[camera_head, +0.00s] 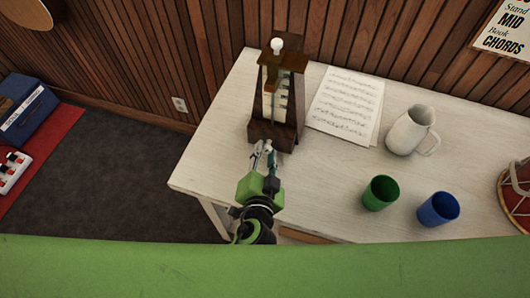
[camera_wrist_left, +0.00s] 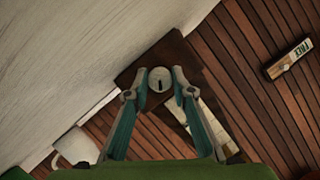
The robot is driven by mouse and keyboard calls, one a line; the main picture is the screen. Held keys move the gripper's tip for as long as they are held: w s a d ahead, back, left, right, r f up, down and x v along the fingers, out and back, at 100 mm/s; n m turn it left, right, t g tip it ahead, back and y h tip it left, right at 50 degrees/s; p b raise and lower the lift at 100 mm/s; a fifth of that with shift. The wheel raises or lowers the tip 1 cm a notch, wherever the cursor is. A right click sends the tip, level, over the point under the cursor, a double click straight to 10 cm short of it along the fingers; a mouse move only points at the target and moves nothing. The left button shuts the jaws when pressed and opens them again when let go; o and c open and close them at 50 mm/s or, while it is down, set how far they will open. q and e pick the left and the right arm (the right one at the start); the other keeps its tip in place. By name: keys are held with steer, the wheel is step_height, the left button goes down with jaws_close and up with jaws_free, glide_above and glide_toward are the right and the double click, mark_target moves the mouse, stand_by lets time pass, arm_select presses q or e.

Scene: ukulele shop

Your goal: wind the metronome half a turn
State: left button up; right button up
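The metronome (camera_head: 287,132) is a dark wooden pyramid with a pale scale face, standing upright near the back left of the table. A white round knob shows at its top. My left gripper (camera_head: 264,147) reaches its near base from the front. In the left wrist view, a round silver winding key (camera_wrist_left: 160,80) with a dark slot sits on the brown wood between my left fingertips (camera_wrist_left: 159,84). The fingers stand apart on either side of the key, with small gaps; contact is not clear. My right gripper is not in view.
Sheet music (camera_head: 345,103) lies right of the metronome on the pale table (camera_head: 320,190). A white jug (camera_head: 411,131), a green cup (camera_head: 380,193), a blue cup (camera_head: 438,209) and a red drum (camera_head: 517,192) stand further right. The slatted wall is close behind.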

arm_select(q)
steer(key=o, duration=0.4)
steer(key=v, duration=1.2)
